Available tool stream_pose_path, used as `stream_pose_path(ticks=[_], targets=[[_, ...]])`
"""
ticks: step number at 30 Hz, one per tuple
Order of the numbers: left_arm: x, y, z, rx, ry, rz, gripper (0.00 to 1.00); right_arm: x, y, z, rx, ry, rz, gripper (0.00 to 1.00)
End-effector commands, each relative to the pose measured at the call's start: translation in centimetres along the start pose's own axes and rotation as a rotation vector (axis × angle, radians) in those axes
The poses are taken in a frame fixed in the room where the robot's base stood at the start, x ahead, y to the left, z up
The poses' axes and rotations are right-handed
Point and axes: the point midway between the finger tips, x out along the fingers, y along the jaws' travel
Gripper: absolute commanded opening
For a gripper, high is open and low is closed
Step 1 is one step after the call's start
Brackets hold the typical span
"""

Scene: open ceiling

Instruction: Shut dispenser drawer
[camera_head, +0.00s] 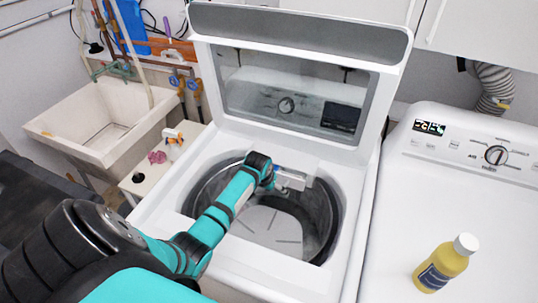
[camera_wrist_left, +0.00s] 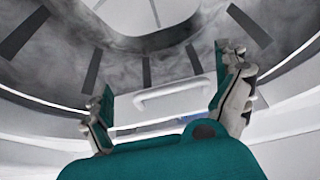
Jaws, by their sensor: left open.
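The dispenser drawer (camera_head: 291,180) is a small white piece at the far rim of the washer's opening, and it appears to stick out over the drum. Its white bar handle (camera_wrist_left: 172,98) shows in the left wrist view, between my fingers. My left gripper (camera_head: 272,178) is at the left end of the drawer in the head view, partly hidden by its own wrist. In the left wrist view my left gripper (camera_wrist_left: 166,72) is open, with one finger on each side of the handle. I cannot tell whether either finger touches the drawer. My right gripper is out of view.
The washer lid (camera_head: 300,80) stands open behind the drum (camera_head: 325,215). A second white machine (camera_head: 480,200) stands to the right with a yellow bottle (camera_head: 445,264) on it. A sink (camera_head: 100,125) is at the left, with a spray bottle (camera_head: 173,142) on a ledge beside it.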

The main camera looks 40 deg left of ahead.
Motion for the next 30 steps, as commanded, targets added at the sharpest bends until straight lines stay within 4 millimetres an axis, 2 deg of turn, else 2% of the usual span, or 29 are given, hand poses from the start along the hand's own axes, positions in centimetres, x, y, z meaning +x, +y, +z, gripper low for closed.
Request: stream_pose_path(ticks=[8,11,21,25,30], targets=[[-1.0,0.0,-0.1,0.000,0.003,0.000,1.00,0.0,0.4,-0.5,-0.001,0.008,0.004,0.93],[-2.4,0.0,-0.1,0.001,0.004,0.000,1.00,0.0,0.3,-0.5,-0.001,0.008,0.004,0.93],[-9.3,0.0,-0.1,0.002,0.003,-0.001,1.00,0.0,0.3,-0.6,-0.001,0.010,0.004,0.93],[-10.9,0.0,-0.1,0.000,0.001,0.000,1.00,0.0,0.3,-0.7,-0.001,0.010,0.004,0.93],[-11.9,0.0,-0.1,0.000,-0.001,-0.001,1.00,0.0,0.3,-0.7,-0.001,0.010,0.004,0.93]])
